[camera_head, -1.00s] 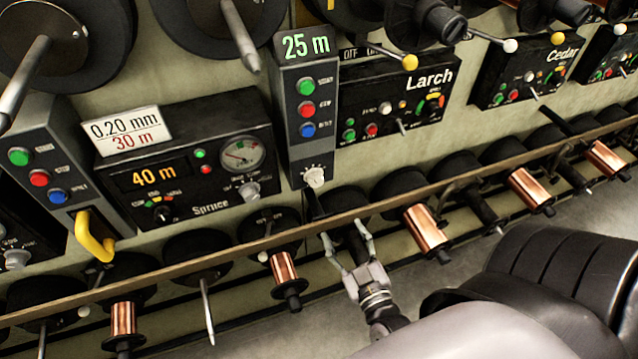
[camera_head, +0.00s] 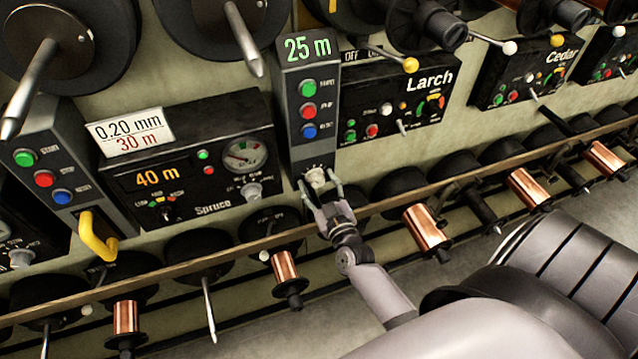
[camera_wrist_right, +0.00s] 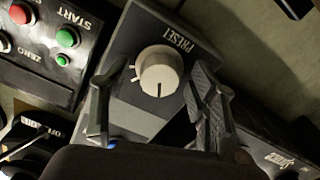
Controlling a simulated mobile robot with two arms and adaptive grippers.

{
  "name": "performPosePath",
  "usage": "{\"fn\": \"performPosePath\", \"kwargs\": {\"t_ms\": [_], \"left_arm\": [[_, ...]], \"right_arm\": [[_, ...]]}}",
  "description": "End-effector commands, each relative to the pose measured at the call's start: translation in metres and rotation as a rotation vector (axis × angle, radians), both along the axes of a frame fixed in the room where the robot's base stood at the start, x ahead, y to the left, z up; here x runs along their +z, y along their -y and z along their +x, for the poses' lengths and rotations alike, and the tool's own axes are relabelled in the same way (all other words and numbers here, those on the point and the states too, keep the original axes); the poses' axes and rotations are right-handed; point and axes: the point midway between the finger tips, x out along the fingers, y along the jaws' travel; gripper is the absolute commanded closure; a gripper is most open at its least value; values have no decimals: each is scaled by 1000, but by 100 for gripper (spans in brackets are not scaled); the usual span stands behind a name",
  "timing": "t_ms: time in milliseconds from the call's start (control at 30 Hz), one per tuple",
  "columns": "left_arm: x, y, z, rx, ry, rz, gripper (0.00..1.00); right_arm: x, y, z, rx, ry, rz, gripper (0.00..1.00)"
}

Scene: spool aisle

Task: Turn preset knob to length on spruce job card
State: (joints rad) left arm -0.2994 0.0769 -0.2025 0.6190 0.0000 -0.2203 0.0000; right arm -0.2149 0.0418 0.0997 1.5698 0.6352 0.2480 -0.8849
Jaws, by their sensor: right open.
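The job card (camera_head: 131,132) on the Spruce panel (camera_head: 200,170) reads 0.20 mm and 30 m. The grey column (camera_head: 300,135) right of that panel shows 25 m in green. The cream preset knob (camera_head: 316,175) is low on this column. My right gripper (camera_head: 321,188) is open at the knob. In the right wrist view the knob (camera_wrist_right: 159,70) is between the two fingers (camera_wrist_right: 158,82), with visible gaps on both sides. Its dark pointer line points down in that view, and the word PRESET is beside it. My left gripper is out of view.
The Spruce panel's own display (camera_head: 158,178) reads 40 m. The column carries green, red and blue buttons (camera_head: 309,111). The Larch panel (camera_head: 395,100) is close on the right. A long rail (camera_head: 225,246) with spools runs below, under my right arm.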

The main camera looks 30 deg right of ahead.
Motion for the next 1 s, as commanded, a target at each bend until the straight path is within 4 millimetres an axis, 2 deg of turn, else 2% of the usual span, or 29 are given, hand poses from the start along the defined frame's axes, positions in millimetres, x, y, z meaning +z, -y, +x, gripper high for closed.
{"fn": "performPosePath", "kwargs": {"t_ms": [233,900,1000], "left_arm": [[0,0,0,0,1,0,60],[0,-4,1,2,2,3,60],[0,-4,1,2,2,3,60]], "right_arm": [[0,0,1,0,0,0,46],[0,0,0,0,0,0,90],[0,0,0,0,0,0,94]]}}
